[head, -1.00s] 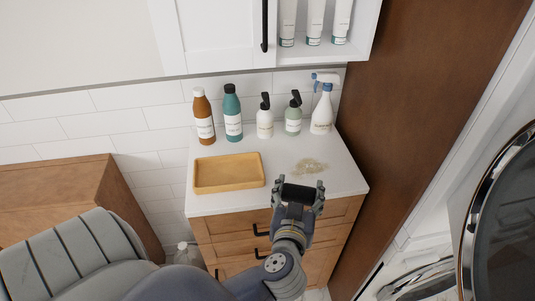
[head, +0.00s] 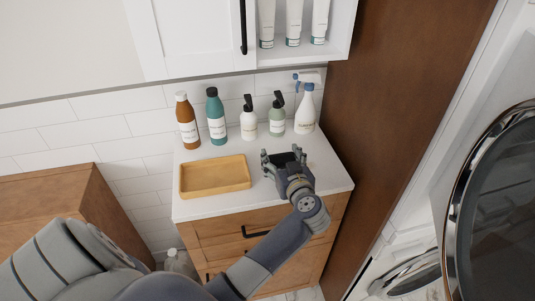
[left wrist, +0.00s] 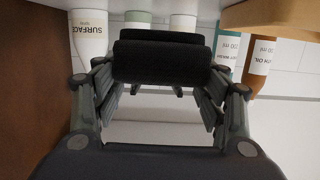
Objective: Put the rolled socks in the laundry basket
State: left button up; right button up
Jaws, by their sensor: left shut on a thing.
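My left gripper (head: 281,153) is over the white countertop, right of the yellow tray. It is shut on the black rolled socks (head: 284,159), which sit between its fingers. In the left wrist view the socks (left wrist: 160,60) appear as a thick black roll across the fingers of the left gripper (left wrist: 160,75). I cannot tell whether the socks touch the counter. No laundry basket shows clearly in these views. My right gripper is not in view.
The yellow tray (head: 215,188) lies at the left on the countertop (head: 325,178). Several bottles, including a spray bottle (head: 304,112), line the wall behind. A wooden cabinet (head: 40,205) stands left, a tall brown panel (head: 385,100) right, and a round-doored machine (head: 500,200) far right.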

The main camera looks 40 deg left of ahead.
pick_arm(q)
jog(key=a, duration=0.1)
jog(key=w+a, duration=0.1)
jog(key=a, duration=0.3)
jog(key=shift+w+a+f, duration=0.2)
jog(key=shift+w+f, duration=0.05)
jog(key=shift+w, duration=0.1)
jog(key=shift+f, duration=1.8)
jog(key=shift+p, duration=0.3)
jog(key=o, duration=0.8)
jog(key=shift+f, duration=0.1)
jog(key=b+v, duration=0.1)
jog(key=v, duration=1)
jog(key=shift+s+d, duration=0.15)
jog(key=shift+s+d+r, duration=0.2)
jog(key=shift+r, duration=0.1)
